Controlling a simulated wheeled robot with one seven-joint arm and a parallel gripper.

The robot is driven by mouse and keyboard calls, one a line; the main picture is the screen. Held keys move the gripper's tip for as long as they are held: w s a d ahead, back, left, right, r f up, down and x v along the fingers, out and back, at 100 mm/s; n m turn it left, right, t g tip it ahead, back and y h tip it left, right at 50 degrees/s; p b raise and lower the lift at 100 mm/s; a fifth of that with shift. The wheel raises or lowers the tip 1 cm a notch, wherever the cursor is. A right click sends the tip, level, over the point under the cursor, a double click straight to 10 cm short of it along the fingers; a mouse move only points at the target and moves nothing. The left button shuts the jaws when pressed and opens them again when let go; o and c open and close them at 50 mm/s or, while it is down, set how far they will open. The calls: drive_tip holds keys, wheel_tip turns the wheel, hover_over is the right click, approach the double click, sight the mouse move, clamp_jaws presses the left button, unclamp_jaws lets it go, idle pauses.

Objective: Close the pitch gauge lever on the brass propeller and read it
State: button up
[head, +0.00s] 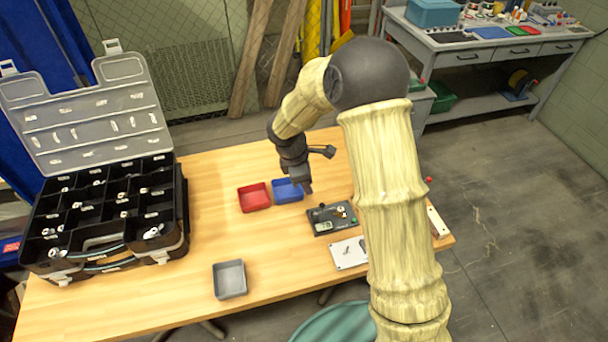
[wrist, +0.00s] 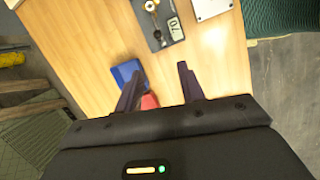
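A dark board (head: 321,228) lies right of the table's middle in the head view. A small brass piece (head: 341,212), probably the propeller, sits on it. In the wrist view the board (wrist: 158,40) is at the top, with the brass part (wrist: 151,6) and a white display (wrist: 175,28) showing digits I cannot read surely. I cannot make out the lever or its position. My gripper (wrist: 159,78) is open and empty, its fingers apart. In the head view my gripper (head: 306,187) hangs by the blue tray, behind and left of the board.
A red tray (head: 254,197) and a blue tray (head: 287,191) stand side by side. A grey bin (head: 230,279) is at the front. A white plate (head: 349,253) lies by the board. An open black case (head: 183,215) fills the left. The table's middle is clear.

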drive_tip(key=shift+v, duration=1.2)
drive_tip(key=shift+c, duration=0.5)
drive_tip(key=c, duration=0.3)
drive_tip(key=shift+s+d+r+m, duration=0.25)
drive_tip(key=shift+d+m, duration=0.05)
drive_tip(key=c, duration=0.4)
drive_tip(key=s+d+r+m, duration=0.1)
drive_tip(key=s+d+m, duration=0.1)
drive_tip(key=s+d+r+m+y, duration=0.1)
drive_tip(key=s+d+m, duration=0.1)
drive_tip(key=s+m, duration=0.1)
drive_tip(key=s+d+r+m, duration=0.2)
drive_tip(key=s+d+m, duration=0.1)
drive_tip(key=shift+r, duration=0.1)
clamp_jaws()
drive_tip(key=s+d+r+m, duration=0.1)
drive_tip(key=s+d+m, duration=0.1)
drive_tip(key=s+m, duration=0.3)
drive_tip(key=s+d+r+m+t+y, duration=0.1)
drive_tip(key=s+d+m, duration=0.2)
drive_tip(key=s+m, duration=0.2)
drive_tip(key=shift+d+y, duration=0.3)
drive_tip(key=shift+w+d+r, duration=0.1)
drive_tip(key=shift+r, duration=0.05)
